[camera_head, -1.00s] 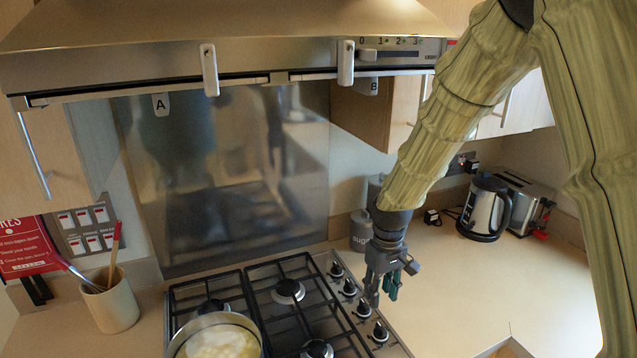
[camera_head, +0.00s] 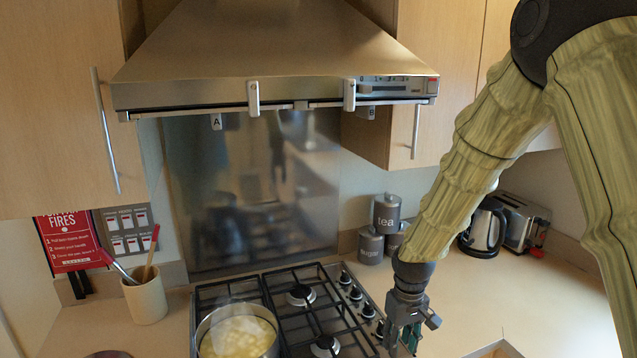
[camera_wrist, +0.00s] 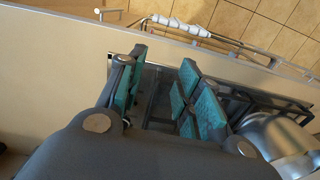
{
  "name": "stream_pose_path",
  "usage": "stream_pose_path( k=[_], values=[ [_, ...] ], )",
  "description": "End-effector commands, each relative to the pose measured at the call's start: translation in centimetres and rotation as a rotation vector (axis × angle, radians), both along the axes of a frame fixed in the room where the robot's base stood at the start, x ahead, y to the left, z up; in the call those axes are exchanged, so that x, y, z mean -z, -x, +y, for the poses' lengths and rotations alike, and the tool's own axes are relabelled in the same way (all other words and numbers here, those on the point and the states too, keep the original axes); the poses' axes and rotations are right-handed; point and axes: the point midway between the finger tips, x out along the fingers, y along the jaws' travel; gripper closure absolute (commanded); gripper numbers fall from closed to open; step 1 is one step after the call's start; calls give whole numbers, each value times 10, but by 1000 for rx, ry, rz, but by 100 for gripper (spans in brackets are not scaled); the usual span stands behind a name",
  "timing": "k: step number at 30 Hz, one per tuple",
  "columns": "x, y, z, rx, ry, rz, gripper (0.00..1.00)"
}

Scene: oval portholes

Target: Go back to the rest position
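My gripper (camera_head: 404,335) hangs from my arm with its fingers down, over the right front side of the gas hob (camera_head: 352,325). In the wrist view my gripper (camera_wrist: 160,82) shows its teal-padded fingers spread apart. Nothing is held between them. Below the fingers in the wrist view are dark hob grates and the counter edge.
A pot (camera_head: 268,347) of yellowish food stands on the hob at left. The cooker hood (camera_head: 270,92) hangs above. A kettle (camera_head: 483,228), toaster (camera_head: 522,222) and grey canisters (camera_head: 386,213) stand behind on the counter. The right counter (camera_head: 520,290) is mostly clear.

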Motion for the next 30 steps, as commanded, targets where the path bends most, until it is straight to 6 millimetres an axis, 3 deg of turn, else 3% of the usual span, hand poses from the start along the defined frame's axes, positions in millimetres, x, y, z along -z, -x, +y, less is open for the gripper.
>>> stream_pose_path(
  k=[8, 14, 21, 30],
  values=[
    [53, 24, 2, 28, -16, 6, 65],
    [108, 56, 0, 69, -31, 12, 65],
    [192, 127, -6, 148, -46, 18, 65],
    [267, 230, -16, 246, -39, 18, 65]
  ],
)
